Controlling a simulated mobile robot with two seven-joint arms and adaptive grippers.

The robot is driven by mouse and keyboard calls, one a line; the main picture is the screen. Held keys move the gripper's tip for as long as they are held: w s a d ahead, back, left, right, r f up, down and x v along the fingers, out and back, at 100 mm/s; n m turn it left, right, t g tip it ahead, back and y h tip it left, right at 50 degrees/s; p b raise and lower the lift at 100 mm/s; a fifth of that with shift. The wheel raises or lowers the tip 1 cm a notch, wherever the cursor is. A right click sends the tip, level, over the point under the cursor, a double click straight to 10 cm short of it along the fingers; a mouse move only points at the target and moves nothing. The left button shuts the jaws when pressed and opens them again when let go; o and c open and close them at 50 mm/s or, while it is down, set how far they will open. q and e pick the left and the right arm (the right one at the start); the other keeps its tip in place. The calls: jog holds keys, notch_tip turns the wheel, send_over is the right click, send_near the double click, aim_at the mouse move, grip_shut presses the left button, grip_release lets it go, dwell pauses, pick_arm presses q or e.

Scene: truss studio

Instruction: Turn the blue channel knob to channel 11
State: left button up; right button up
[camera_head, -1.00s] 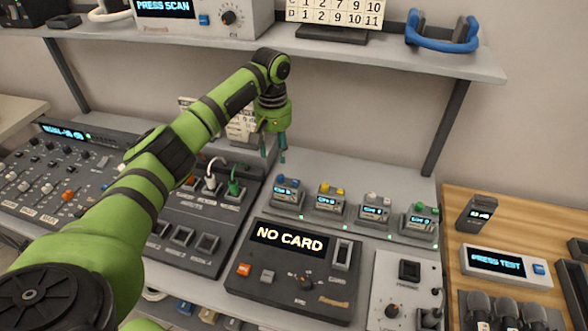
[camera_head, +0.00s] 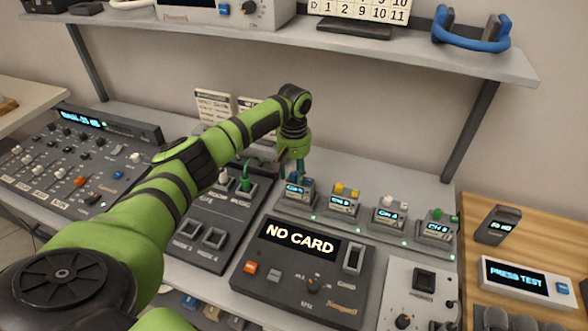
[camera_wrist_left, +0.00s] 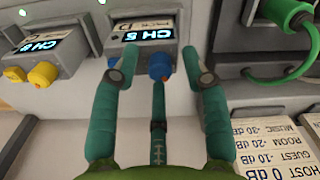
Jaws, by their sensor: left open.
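The blue channel knob (camera_wrist_left: 160,66) is on a small grey receiver box (camera_wrist_left: 143,24) whose display reads CH 5 in the left wrist view. In the head view the same box (camera_head: 297,193) stands leftmost in a row of similar boxes, with its knob partly hidden by my gripper. My left gripper (camera_wrist_left: 161,76) is open, with one green finger on each side of the blue knob; I cannot tell whether either finger touches it. It also shows in the head view (camera_head: 291,170), pointing down at the back of this box. My right gripper is not in view.
A box with yellow knobs (camera_wrist_left: 42,58) stands close beside the blue one. A green cable plug (camera_wrist_left: 285,14) and printed cards (camera_wrist_left: 272,140) lie on the other side. A card reader (camera_head: 301,235) reading NO CARD sits in front. A shelf (camera_head: 400,58) overhangs the back.

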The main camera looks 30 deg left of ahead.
pick_arm(q)
jog(key=shift+c, duration=0.4)
jog(key=c, duration=0.7)
grip_shut()
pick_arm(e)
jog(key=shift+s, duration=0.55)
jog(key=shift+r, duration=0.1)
